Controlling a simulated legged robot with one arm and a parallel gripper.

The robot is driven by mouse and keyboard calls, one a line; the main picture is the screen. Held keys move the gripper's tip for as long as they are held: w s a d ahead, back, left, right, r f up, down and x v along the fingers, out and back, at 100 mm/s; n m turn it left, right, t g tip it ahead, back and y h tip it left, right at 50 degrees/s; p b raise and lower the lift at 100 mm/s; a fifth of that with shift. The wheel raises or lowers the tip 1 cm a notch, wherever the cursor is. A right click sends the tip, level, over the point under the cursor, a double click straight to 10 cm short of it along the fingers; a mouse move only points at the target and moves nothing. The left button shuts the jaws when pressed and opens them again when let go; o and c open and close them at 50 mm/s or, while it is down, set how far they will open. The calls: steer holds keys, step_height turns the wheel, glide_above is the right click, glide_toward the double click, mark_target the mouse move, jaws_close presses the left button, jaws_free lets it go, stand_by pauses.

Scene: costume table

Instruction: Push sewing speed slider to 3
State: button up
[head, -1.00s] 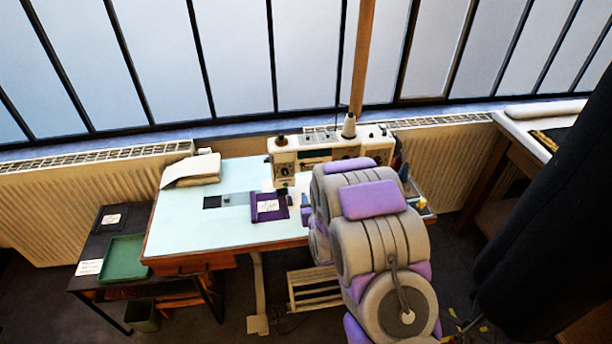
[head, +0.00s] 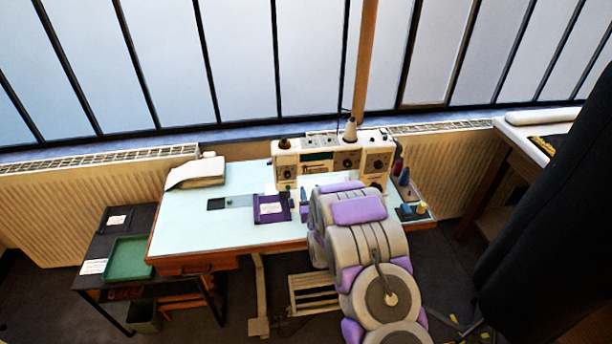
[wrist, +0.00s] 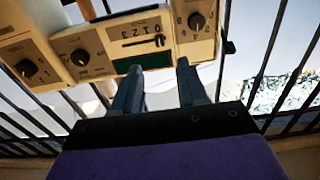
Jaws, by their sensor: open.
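The cream sewing machine (head: 362,161) stands at the back of the pale blue table. In the wrist view its front panel (wrist: 95,42) fills the upper left and middle. The speed slider (wrist: 140,43) is a dark slot with the numbers 0 to 3 beside it, between round dials. I cannot tell for certain at which number its knob sits. My gripper (wrist: 160,64) is open and empty, its two fingertips just below the slider in the picture, apparently apart from it.
Black dials (wrist: 80,57) flank the slider, with a dark green strip (wrist: 142,63) below it. A purple booklet (head: 271,208) and a cloth stack (head: 196,172) lie on the table (head: 200,235). A thread cone (head: 350,130) tops the machine. Small blue items stand right of my arm.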

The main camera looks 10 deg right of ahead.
mark_target(305, 170)
steer(key=w+b, duration=0.1)
steer(key=w, duration=0.9)
steer(key=shift+b, duration=0.35)
jaws_close()
stand_by(0.3)
